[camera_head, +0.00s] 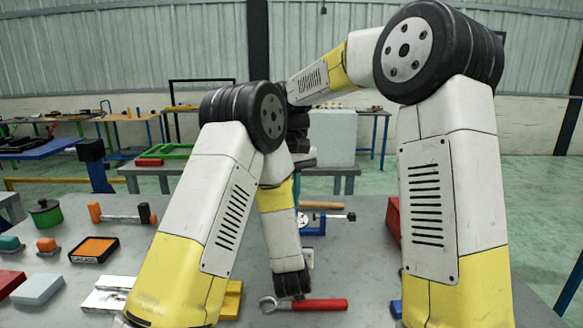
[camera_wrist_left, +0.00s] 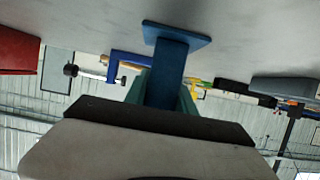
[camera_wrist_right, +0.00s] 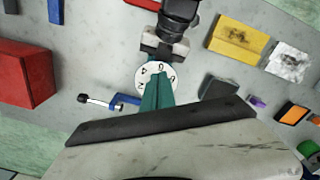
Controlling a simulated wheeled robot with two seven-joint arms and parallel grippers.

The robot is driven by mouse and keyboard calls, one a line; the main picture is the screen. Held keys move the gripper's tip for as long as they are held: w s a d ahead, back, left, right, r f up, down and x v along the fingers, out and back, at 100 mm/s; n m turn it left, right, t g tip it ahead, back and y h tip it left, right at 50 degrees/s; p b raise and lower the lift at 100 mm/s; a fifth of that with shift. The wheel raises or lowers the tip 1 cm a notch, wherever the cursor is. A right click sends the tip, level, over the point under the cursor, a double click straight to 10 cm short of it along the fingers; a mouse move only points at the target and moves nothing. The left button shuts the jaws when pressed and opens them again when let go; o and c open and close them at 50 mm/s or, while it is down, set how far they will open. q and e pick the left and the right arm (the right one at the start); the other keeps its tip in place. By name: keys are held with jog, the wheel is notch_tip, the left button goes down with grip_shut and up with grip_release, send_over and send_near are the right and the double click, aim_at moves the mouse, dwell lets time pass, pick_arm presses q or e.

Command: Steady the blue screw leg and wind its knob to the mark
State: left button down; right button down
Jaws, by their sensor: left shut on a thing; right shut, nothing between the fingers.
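The blue screw leg (camera_wrist_left: 170,75) stands between the green fingers of my left gripper (camera_wrist_left: 163,92), which is shut on its post. Its square foot plate (camera_wrist_left: 178,33) shows against the table in the left wrist view. The leg's white numbered dial (camera_wrist_right: 155,73) shows from above in the right wrist view, just beyond my dark left gripper body. My right gripper (camera_wrist_right: 156,94) is shut and empty, its green fingertips over the dial's edge and hiding part of it. I cannot tell whether they touch it.
A blue clamp (camera_wrist_right: 122,99) lies close beside the leg. A red box (camera_wrist_right: 27,72) is farther to that side, and a yellow block (camera_wrist_right: 238,40) is on the other. A red-handled wrench (camera_head: 318,304) lies near the front. Orange and black parts (camera_head: 94,249) lie at left.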

notch_tip(320, 180, up, 2)
jog(key=shift+r, duration=0.15)
jog(key=shift+w+d+f, duration=0.3)
jog(key=shift+d+f, duration=0.05)
jog(key=shift+f, duration=0.65)
jog(key=shift+w+d+f, duration=0.35)
jog(key=shift+d+f, duration=0.05)
jog(key=shift+f, duration=0.6)
jog(key=shift+w+d+f, duration=0.3)
jog(key=shift+d+f, duration=0.05)
jog(key=shift+f, duration=0.65)
jog(key=shift+w+a, duration=0.1)
jog(key=shift+s+a, duration=0.2)
